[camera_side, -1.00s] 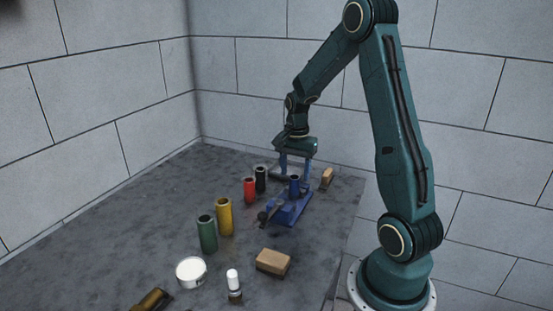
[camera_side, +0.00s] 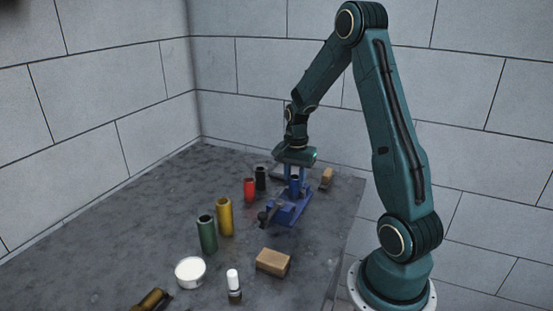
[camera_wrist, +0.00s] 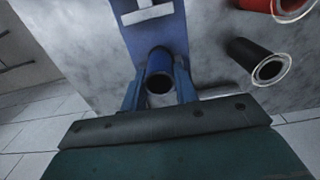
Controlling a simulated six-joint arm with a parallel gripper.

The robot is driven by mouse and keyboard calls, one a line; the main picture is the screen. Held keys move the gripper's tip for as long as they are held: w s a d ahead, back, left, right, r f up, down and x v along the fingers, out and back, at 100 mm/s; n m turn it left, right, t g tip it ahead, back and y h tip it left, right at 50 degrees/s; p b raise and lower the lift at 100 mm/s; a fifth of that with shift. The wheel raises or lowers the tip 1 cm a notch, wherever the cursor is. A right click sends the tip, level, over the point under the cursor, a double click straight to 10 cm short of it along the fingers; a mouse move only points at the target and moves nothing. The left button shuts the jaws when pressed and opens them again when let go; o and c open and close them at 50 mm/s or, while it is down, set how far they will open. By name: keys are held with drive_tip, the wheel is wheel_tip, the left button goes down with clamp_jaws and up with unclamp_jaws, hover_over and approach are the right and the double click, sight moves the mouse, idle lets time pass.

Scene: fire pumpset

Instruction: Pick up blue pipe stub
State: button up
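The blue pipe stub (camera_side: 294,184) stands upright on a blue vise-like stand (camera_side: 283,212). In the wrist view its dark open end (camera_wrist: 159,84) faces the camera. My gripper (camera_side: 295,178) points down over the stub, with one blue finger on each side of it. In the wrist view my gripper (camera_wrist: 159,92) also straddles the stub. The fingers look spread and close to the stub's sides; any contact is hard to make out. Part of the stub's lower end is hidden in the side view.
A red tube (camera_side: 250,189), black tube (camera_side: 261,178), yellow tube (camera_side: 225,216) and green tube (camera_side: 207,233) stand left of the stand. A tan block (camera_side: 327,178) lies behind right. A brown block (camera_side: 273,262), white tin (camera_side: 190,272) and white-capped bottle (camera_side: 233,285) are in front.

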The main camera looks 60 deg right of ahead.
sight(295, 177)
clamp_jaws()
drive_tip(key=shift+r, duration=0.1)
wheel_tip(295, 177, up, 20)
idle(0.6)
idle(0.5)
